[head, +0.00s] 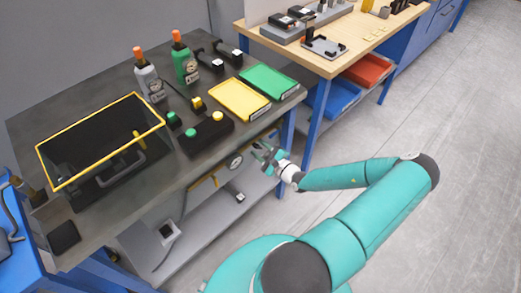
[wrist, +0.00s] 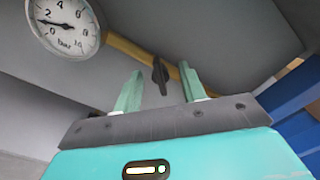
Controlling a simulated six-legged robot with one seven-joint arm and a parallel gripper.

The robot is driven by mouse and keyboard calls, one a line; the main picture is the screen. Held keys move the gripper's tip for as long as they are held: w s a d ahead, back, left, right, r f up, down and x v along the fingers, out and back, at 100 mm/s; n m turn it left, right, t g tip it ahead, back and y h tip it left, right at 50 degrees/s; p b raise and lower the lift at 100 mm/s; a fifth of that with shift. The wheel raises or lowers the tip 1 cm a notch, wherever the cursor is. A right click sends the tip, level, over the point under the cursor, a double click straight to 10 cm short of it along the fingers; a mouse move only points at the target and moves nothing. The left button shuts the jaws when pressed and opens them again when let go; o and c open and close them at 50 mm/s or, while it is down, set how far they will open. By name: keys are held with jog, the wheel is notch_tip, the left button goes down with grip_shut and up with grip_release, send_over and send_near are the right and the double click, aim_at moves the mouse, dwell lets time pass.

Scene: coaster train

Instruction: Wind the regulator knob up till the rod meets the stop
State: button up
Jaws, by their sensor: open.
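A black knob or lever (wrist: 160,76) sits on a yellow pipe (wrist: 125,47) under the bench top; I cannot tell for sure that it is the regulator knob. In the wrist view my gripper (wrist: 160,92) is open, with the dark part between its two green fingers, and no contact shows. In the head view my gripper (head: 266,154) is at the bench's front edge, right of a round gauge (head: 235,162). The gauge also shows in the wrist view (wrist: 64,24), its dark needle pointing left near 2. I cannot make out a rod or a stop.
The dark bench (head: 75,225) carries a yellow-rimmed box (head: 100,187), a black button box (head: 206,135), a yellow tray (head: 262,111) and a green tray (head: 294,90). A blue leg (wrist: 290,105) stands close on the right. A grey shelf (head: 195,228) lies below. Floor at right is clear.

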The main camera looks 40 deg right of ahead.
grip_shut()
